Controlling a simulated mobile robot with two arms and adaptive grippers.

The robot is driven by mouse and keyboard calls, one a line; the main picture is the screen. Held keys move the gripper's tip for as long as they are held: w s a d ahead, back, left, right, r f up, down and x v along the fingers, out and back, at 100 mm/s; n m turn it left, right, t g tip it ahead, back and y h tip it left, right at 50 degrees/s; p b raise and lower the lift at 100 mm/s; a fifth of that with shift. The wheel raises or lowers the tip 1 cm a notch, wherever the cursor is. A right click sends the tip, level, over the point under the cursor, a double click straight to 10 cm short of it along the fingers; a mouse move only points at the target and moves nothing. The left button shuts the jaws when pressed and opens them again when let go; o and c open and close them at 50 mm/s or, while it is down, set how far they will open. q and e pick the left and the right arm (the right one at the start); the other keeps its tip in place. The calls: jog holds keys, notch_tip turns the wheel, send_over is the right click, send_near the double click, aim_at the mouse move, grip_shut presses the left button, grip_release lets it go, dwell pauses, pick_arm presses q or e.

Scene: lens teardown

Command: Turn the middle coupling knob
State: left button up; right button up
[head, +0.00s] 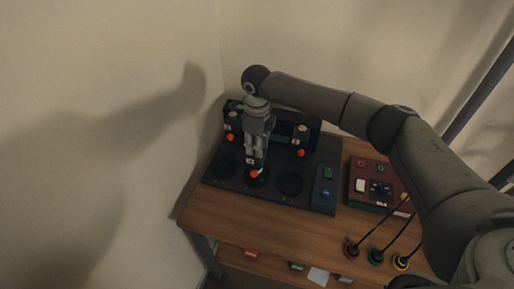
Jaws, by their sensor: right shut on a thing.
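The dark coupling panel (318,203) lies on the wooden table. My right gripper (254,165) points down over the middle of the panel and is shut on the middle coupling knob (254,174), whose orange tip shows just below the fingers. The fingers hide most of the knob. My left gripper is not in view.
Two light-topped posts with orange tips (300,152) stand at the panel's back. A red control box (372,200) with a dial stands to the right. Cables lead to coloured round plugs (376,257) at the table's front right. Walls stand close behind and left.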

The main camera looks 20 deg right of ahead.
jog(key=m+b, duration=0.1)
jog(key=m, duration=0.2)
jog(key=shift+f+m+b, duration=0.1)
jog(key=shift+m+b, duration=0.2)
jog(key=shift+m, duration=0.1)
jog(key=shift+m+b, duration=0.7)
jog(key=shift+m, duration=1.1)
jog(key=o, duration=1)
jog(key=shift+o, duration=0.2)
jog(key=shift+r, duration=0.2)
notch_tip(320, 180, up, 12)
jog(key=shift+f, duration=0.15)
